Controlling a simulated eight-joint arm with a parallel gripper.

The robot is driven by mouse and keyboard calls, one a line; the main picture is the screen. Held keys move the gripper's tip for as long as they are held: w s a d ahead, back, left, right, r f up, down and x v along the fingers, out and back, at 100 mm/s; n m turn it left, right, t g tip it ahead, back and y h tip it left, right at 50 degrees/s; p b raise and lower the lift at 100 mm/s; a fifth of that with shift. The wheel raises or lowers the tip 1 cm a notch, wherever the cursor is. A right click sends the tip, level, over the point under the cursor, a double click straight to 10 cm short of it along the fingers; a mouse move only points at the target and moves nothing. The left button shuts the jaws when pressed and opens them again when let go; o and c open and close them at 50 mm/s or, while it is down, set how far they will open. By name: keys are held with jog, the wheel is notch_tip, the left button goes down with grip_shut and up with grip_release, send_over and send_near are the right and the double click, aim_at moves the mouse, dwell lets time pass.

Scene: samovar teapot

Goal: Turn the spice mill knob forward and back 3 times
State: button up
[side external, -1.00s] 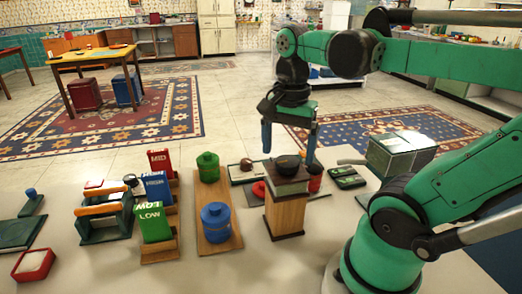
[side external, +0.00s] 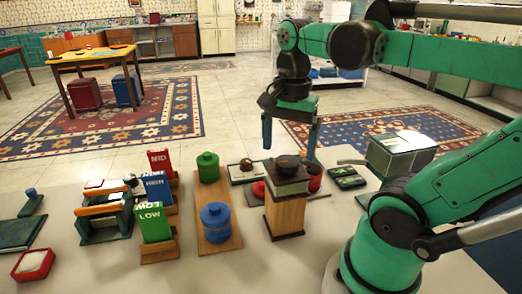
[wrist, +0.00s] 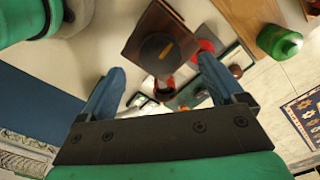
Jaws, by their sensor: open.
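The spice mill (side external: 286,211) is a wooden box with a darker top, standing on the pale table. In the wrist view my gripper (wrist: 160,66) is open and empty, with the knob roughly in line with the gap between the fingers. I cannot tell how far above the knob the fingertips are.
A board with a blue canister (side external: 216,222) and a green canister (side external: 208,167) lies left of the mill. Low, mid and high blocks, including a green LOW block (side external: 152,222), stand further left. A grey-green box (side external: 400,153) is at the right. Red items sit behind the mill.

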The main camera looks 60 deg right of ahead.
aim_at(287, 165)
jog(key=shift+f, duration=1.4)
jog(key=shift+c, duration=0.3)
jog(key=c, duration=1.2)
jog(key=shift+c, duration=0.2)
